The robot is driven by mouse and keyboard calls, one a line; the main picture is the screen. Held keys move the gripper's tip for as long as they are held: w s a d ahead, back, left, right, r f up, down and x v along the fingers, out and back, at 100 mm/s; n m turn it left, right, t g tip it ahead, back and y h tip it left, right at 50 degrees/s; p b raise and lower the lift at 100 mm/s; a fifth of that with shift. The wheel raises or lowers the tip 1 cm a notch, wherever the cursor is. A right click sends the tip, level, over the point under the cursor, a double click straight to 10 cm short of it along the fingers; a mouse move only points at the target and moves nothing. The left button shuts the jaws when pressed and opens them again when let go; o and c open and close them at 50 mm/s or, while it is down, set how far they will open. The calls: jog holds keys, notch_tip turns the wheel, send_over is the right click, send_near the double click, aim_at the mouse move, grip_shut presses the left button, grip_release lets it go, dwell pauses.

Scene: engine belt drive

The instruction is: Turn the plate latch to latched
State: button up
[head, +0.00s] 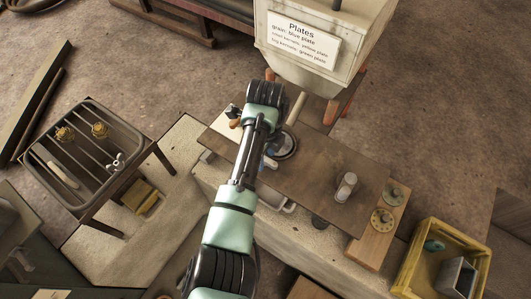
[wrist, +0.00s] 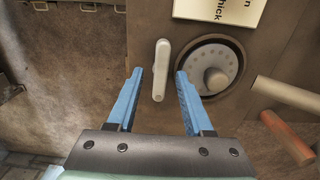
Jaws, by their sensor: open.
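In the wrist view, a pale upright lever (wrist: 161,66), which looks like the plate latch, stands on a brown face. It is left of a round grey plate (wrist: 212,69) with a ring of small holes and a central knob. My gripper (wrist: 159,74) is open and empty. Its two blue fingers point toward the face, with the lever showing in the gap between their tips. I cannot tell whether they touch it. In the head view, my arm covers the lever, and a round disc (head: 284,146) shows just right of the arm.
A pale rod (wrist: 287,96) and an orange handle (wrist: 289,136) stick out at the wrist view's right. In the head view, a hopper with a "Plates" sign (head: 303,45) stands behind. A metal cylinder (head: 346,187) stands on the brown top; a yellow crate (head: 405,286) is at lower right.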

grip_shut()
jog(key=shift+n, duration=0.3)
jog(key=n+p, duration=0.1)
jog(key=n, duration=0.2)
jog(key=shift+w+r+n, duration=0.1)
jog(key=shift+n, duration=0.2)
jog(key=n+p, duration=0.1)
jog(key=n, duration=0.4)
jog(key=shift+w, duration=0.15)
jog(key=n+p, duration=0.1)
jog(key=n, duration=0.3)
jog(key=shift+n, duration=0.4)
jog(key=shift+w+n, duration=0.1)
jog(key=shift+n, duration=1.8)
jog(key=shift+a, duration=0.1)
